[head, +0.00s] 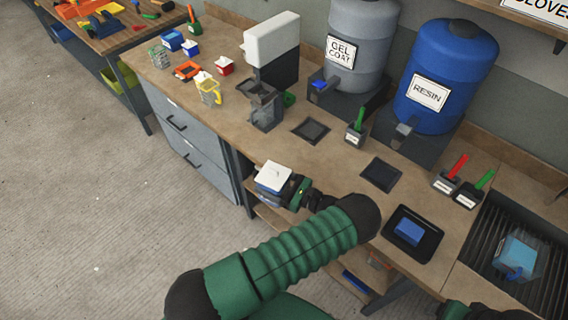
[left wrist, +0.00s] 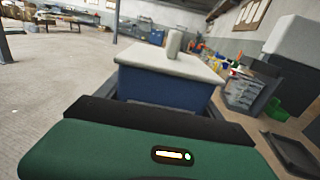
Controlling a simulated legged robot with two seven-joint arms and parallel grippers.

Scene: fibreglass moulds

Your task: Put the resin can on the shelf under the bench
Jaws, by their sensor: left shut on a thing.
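The resin can, a blue box-shaped can with a white lid (head: 272,177), is at the front edge of the bench in the head view. In the left wrist view the blue can (left wrist: 165,86) shows large, with its white lid and a pale knob on top. My left gripper (head: 296,190) is shut on it from the right; the fingertips are partly hidden. The shelf under the bench (head: 275,222) shows as wooden boards below and behind the can. My right arm shows only as a dark and green part at the bottom right, and its jaws cannot be made out.
Grey drawers (head: 190,140) fill the bench's left part. On the bench stand a grey dispenser (head: 265,105), a gel coat drum (head: 358,45), a blue resin drum (head: 446,75) and a black tray (head: 425,248). A blue thing (head: 357,282) lies low on the shelf at right.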

